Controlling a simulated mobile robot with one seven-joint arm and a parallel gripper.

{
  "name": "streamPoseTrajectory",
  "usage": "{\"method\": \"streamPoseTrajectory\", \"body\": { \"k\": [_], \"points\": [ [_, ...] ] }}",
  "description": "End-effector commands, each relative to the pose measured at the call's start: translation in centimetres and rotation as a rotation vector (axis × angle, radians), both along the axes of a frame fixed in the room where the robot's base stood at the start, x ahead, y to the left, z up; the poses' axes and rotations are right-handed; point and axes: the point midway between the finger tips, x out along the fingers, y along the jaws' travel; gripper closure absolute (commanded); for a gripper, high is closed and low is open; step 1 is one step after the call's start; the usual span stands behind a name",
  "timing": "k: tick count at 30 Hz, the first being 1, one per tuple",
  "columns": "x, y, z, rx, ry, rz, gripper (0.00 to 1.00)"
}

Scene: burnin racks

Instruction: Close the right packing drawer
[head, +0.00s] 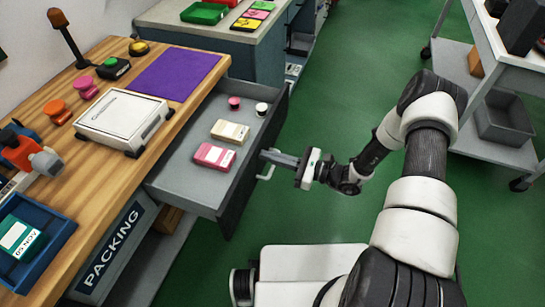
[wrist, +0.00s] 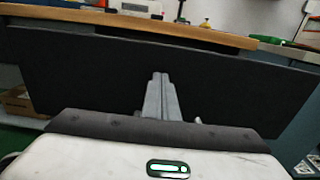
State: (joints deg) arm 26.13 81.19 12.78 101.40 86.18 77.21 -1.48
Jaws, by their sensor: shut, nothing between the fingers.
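The packing drawer (head: 188,187) is pulled out from the wooden bench, with its grey inside showing. A pink box (head: 214,157), a beige box (head: 230,132), a small pink round piece (head: 234,102) and a white one (head: 262,108) lie in it. Its dark front panel fills much of the wrist view (wrist: 80,75). A pale handle (head: 266,173) sits on the front. My gripper (head: 265,155) is shut and empty, its fingertips at the drawer front beside the handle. In the wrist view the fingers (wrist: 161,78) point at the panel; I cannot tell whether they touch.
The bench top (head: 120,180) holds a white case (head: 122,120), a purple mat (head: 175,73), a blue tray (head: 30,240) and several small tools. A sign reading PACKING (head: 112,245) is on the bench front. A grey cart (head: 480,95) stands right. Green floor lies between.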

Motion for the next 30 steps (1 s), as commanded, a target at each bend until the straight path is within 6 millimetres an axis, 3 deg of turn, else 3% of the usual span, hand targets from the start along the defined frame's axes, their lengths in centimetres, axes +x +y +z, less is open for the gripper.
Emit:
{"method": "streamPoseTrajectory", "body": {
  "k": [5,11,17,30],
  "points": [
    [0.1,0.1,0.0,0.0,0.0,0.0,1.0],
    [0.6,1.8,-0.1,0.002,-0.001,0.0,1.0],
    [2.0,5.7,-0.2,0.003,-0.001,0.001,1.0],
    [6.0,16.8,-0.2,0.003,-0.001,0.002,1.0]
  ]
}}
